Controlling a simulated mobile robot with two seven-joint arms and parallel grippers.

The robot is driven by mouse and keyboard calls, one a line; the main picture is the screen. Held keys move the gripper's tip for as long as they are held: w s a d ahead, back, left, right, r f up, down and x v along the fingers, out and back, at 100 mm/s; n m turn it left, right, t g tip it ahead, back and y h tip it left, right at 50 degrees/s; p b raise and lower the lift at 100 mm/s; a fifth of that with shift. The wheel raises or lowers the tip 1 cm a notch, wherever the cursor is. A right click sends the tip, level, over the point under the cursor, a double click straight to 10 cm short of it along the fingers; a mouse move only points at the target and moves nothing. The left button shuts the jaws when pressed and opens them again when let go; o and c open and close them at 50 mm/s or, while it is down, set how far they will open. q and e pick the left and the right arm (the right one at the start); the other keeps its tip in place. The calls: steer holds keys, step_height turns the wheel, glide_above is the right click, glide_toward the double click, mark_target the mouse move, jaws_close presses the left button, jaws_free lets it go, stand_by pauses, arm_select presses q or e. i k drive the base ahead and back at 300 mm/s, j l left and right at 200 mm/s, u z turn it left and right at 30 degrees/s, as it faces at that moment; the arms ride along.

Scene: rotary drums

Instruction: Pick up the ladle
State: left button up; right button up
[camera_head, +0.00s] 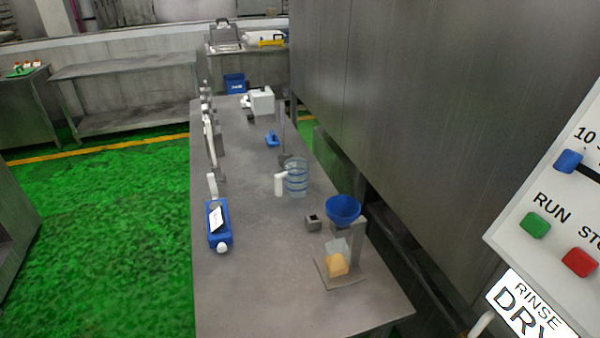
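I cannot clearly make out a ladle in the head view. A long steel table (260,270) runs away from me through the middle, with small items on it. A thin upright rod (282,128) stands near its right edge, too small to tell what it belongs to. A clear blue-ringed jug (297,180) with a white handle stands in front of it. Neither of my grippers is in view.
A blue box (218,224) lies near the left edge. Steel cabinets (440,90) and a control panel (560,220) block the right. Green floor (110,220) at left is clear.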

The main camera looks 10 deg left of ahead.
mark_target(282, 156)
steer(key=k+l+z, duration=0.2)
steer(key=k, duration=0.45)
steer(key=j+z, duration=0.1)
steer(key=z, duration=1.6)
steer(key=k+j+z, duration=0.15)
steer(key=j+z, duration=0.2)
steer(key=k+j+z, duration=0.35)
steer(key=k+j, duration=0.55)
steer(key=j, duration=0.3)
steer(key=k+j, duration=0.55)
steer(key=j, duration=0.3)
steer(key=k+j, duration=0.55)
steer(key=j, duration=0.3)
